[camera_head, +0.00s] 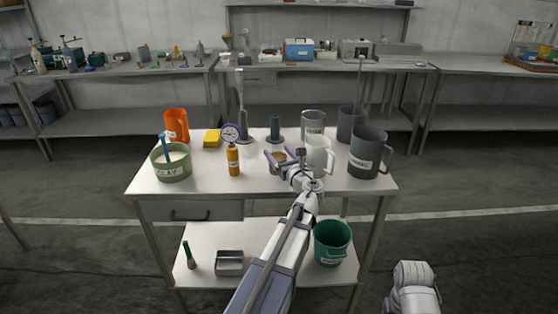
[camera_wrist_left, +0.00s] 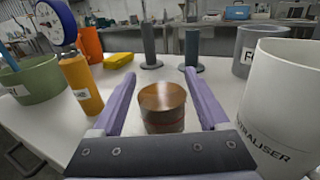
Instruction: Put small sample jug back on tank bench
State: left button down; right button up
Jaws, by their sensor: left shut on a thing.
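The small sample jug appears to be the copper-brown round vessel (camera_head: 278,156) at the middle of the tank bench (camera_head: 205,186). It also shows in the left wrist view (camera_wrist_left: 162,108), upright between the purple fingers. My left gripper (camera_head: 279,157) is shut on it, one finger on each side. I cannot tell whether its base touches the bench top. No handle shows on it. The white neutraliser jug (camera_head: 318,153) stands close to the right of my gripper, large in the wrist view (camera_wrist_left: 278,105). My right gripper is out of view.
An orange bottle (camera_head: 233,160), green clay tub (camera_head: 172,170), dial gauge (camera_head: 231,134), yellow block (camera_head: 212,138) and orange jug (camera_head: 177,124) stand left. Grey jugs (camera_head: 366,153) stand right. A dark cylinder (camera_head: 275,129) stands behind. The bench's front middle is bare.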

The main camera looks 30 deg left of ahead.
pick_arm(q)
jog(key=shift+r, duration=0.1)
jog(key=shift+f, duration=0.25)
grip_release()
jog(key=shift+r, duration=0.2)
jog(key=v, duration=1.2)
